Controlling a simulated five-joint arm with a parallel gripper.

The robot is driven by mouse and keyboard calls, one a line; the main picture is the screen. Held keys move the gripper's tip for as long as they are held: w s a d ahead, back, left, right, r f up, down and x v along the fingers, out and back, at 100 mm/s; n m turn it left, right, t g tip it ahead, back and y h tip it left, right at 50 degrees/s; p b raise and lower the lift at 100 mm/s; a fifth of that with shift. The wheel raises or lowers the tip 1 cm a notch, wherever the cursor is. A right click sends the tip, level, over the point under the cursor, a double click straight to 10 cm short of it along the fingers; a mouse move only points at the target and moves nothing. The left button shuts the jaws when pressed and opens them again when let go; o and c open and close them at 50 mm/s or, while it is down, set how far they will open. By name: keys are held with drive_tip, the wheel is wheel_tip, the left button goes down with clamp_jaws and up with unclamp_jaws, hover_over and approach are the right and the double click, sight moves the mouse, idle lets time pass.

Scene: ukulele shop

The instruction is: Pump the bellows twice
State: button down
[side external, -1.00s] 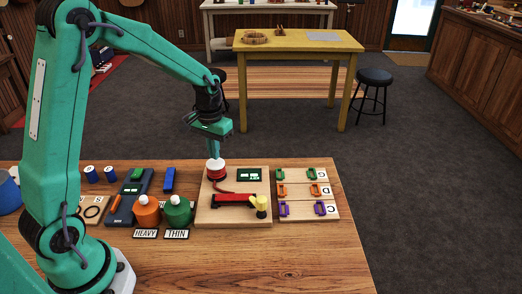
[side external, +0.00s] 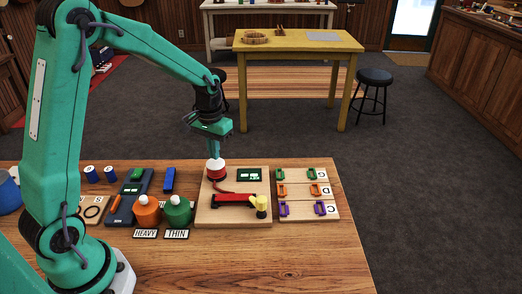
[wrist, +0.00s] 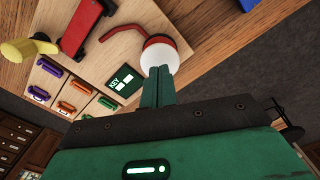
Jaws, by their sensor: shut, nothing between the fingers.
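The bellows (side external: 215,172), a round bulb with a white top and a red base, stands on the back left of a light wooden board (side external: 205,217). My gripper (side external: 214,154) is shut and points down, its fingertips at the top of the bellows. In the wrist view the shut fingers (wrist: 158,82) reach to the edge of the white top of the bellows (wrist: 160,52). I cannot tell whether they press on it. A red tube (wrist: 120,31) runs from the bellows. A dark display (side external: 248,174) with pale marks sits on the board.
A red block (side external: 236,199) and a yellow piece (side external: 261,203) are on the same board. Orange (side external: 147,210) and green (side external: 178,210) bottles stand close on the left. A board with coloured clips (side external: 309,212) lies on the right. The front of the table is clear.

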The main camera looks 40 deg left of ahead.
sight(215, 162)
drive_tip(key=shift+f, duration=1.75)
drive_tip(key=shift+r, duration=3.8)
drive_tip(key=shift+s+d+r, duration=0.25)
drive_tip(key=shift+r, duration=0.25)
drive_tip(key=s+d+r+m+t, duration=0.1)
drive_tip(key=s+d+r, duration=0.3)
drive_tip(key=s, duration=0.5)
drive_tip(key=s+d+r+m+t, duration=0.2)
drive_tip(key=s+r, duration=0.4)
drive_tip(key=s, duration=0.4)
drive_tip(key=d+t, duration=0.1)
drive_tip(key=t, duration=0.1)
drive_tip(key=shift+d+r+t, duration=0.3)
drive_tip(key=shift+d+r, duration=0.1)
